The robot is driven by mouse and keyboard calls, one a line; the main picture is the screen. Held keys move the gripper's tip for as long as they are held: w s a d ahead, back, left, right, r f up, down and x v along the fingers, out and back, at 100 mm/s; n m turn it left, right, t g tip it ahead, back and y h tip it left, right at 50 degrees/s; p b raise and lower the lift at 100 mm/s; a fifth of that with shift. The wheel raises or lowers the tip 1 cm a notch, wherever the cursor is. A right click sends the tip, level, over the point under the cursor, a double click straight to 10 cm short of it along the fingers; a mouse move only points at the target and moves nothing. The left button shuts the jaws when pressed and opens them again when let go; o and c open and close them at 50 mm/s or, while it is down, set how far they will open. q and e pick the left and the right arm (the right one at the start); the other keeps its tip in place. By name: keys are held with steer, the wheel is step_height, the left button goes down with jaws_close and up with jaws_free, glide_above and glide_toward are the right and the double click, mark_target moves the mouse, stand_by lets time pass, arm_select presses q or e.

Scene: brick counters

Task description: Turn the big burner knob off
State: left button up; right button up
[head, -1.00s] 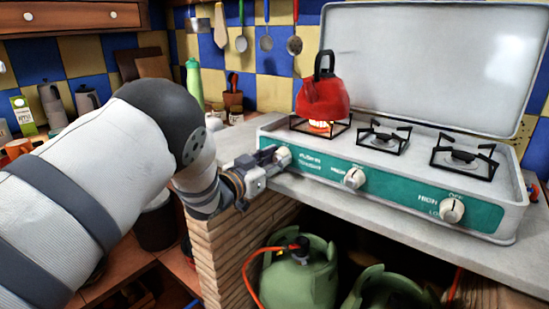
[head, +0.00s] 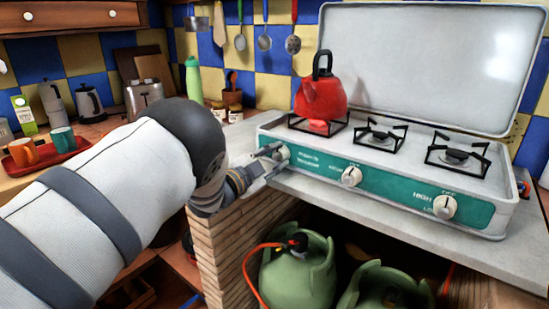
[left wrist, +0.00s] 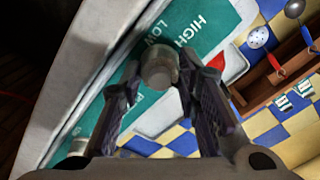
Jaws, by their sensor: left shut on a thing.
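The camping stove (head: 330,168) has a teal front panel with several white knobs. My left gripper (head: 272,158) is at the leftmost knob (head: 284,153), partly hiding it in the head view. In the left wrist view this knob (left wrist: 159,69) sits between the two fingers of my left gripper (left wrist: 160,64), which are shut on it. HIGH and LOW lettering shows beside it. A red kettle (head: 320,98) stands on the left burner (head: 319,127). No bright flame shows under it. The middle knob (head: 351,176) and right knob (head: 445,207) are untouched. My right gripper is not in view.
The stove's lid (head: 420,65) stands open behind the burners. Green gas bottles (head: 298,275) with an orange hose are under the counter (head: 400,230). A red tray (head: 45,152) with cups and a toaster (head: 143,99) are at the left.

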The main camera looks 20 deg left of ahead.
arm_select(q)
steer(key=shift+m, duration=0.4)
steer(key=o, duration=0.9)
steer(key=v, duration=1.2)
